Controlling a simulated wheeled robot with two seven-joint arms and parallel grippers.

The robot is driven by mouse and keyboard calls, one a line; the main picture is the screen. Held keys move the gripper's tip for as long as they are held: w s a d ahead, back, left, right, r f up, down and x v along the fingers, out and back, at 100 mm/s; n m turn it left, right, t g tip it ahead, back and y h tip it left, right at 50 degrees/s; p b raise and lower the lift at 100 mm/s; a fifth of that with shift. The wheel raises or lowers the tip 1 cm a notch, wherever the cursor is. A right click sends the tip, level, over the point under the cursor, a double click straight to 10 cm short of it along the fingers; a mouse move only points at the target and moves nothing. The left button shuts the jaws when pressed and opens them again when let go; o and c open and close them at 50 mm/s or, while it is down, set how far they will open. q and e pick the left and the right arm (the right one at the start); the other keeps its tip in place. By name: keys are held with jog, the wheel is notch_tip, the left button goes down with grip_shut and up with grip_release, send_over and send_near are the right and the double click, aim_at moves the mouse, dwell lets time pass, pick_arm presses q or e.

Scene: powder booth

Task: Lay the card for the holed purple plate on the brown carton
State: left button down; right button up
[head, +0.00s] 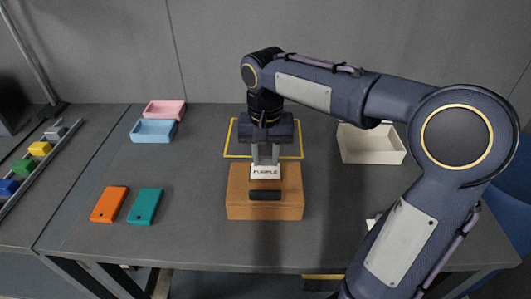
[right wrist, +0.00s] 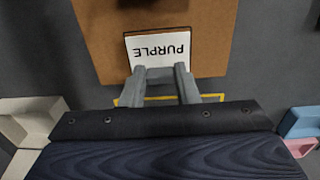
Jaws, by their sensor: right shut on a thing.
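A white card reading "PURPLE" (head: 265,172) is at the top of the brown carton (head: 240,210), near the carton's back edge. My right gripper (head: 265,158) comes down from behind and is shut on the card's edge. In the right wrist view the fingers (right wrist: 162,82) pinch the card (right wrist: 160,48), and the card lies over the carton (right wrist: 100,50). I cannot tell whether it rests on the carton or is just above it. A dark bar (head: 265,195) shows on the carton in front of the card. My left gripper is out of view.
A yellow outline (head: 229,137) marks the table behind the carton. Pink (head: 164,110) and blue (head: 153,131) trays, plus orange (head: 109,204) and teal (head: 145,206) holed plates, are at left. A cream tray (head: 372,145) is at right. A white item (head: 371,223) is partly hidden by my arm.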

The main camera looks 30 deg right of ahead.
jog(key=shift+f, duration=0.35)
dwell(0.6)
jog(key=o, duration=1)
jog(key=shift+r, duration=0.15)
notch_tip(320, 180, up, 6)
jog(key=shift+r+p, duration=0.15)
jog(key=shift+p, duration=0.3)
jog(key=shift+r, duration=0.65)
jog(key=s, duration=0.3)
jog(key=s+f+n+t+y+p, duration=0.1)
jog(key=s, duration=0.2)
jog(key=s+f+n+t+y, duration=0.1)
jog(key=s, duration=0.2)
jog(key=shift+s+a+f, duration=0.25)
jog(key=shift+s+a, duration=0.1)
jog(key=s+a+f+t, duration=0.1)
jog(key=s+f, duration=0.1)
jog(key=s+a+f+n+t+y+p, duration=0.1)
jog(key=s+f, duration=0.1)
jog(key=s, duration=0.1)
jog(key=s+a+f+n+t, duration=0.1)
jog(key=s+a+f, duration=0.1)
jog(key=s, duration=0.1)
jog(key=shift+s+f+t+y, duration=0.1)
jog(key=shift+f+t+y, duration=0.2)
jog(key=shift+y, duration=0.1)
jog(key=shift+f, duration=0.15)
